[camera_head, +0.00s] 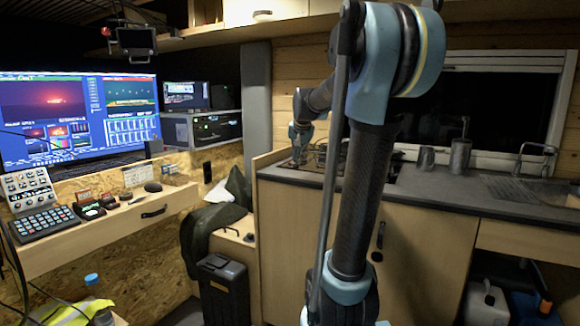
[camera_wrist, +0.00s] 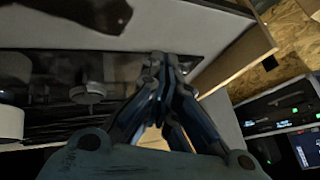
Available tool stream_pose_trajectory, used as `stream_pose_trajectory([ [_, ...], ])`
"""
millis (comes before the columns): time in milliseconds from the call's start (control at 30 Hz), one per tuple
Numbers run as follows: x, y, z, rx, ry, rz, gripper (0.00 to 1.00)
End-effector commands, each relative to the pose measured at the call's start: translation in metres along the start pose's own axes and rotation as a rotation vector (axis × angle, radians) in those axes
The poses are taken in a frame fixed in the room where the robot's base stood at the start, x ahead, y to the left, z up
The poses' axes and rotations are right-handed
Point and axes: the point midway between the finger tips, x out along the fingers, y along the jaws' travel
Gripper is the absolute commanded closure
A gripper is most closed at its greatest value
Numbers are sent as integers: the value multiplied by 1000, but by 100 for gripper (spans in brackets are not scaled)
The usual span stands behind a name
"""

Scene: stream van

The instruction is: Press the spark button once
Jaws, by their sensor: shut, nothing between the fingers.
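A round metal burner or knob (camera_wrist: 92,92) shows on the hob to the left of the fingers. I cannot make out the spark button in either view; the fingertips may cover it. Whether the fingertips touch the surface cannot be told.
A wooden side panel (camera_wrist: 238,62) borders the counter near my fingers. Metal mugs (camera_head: 459,155) and a sink tap (camera_head: 540,150) stand farther right. A desk with monitors (camera_head: 75,115), a keypad (camera_head: 42,222) and a mixer (camera_head: 28,188) is at left. A black bin (camera_head: 222,285) stands below.

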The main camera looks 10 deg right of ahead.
Motion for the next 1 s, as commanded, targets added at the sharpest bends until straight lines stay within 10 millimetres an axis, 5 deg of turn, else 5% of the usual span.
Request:
stream_pose_trajectory([
  [300,29,-54,-86,135,82,-60,100],
  [500,43,-76,-120,195,116,-90,100],
  [1000,49,-85,-134,221,129,-103,100],
])
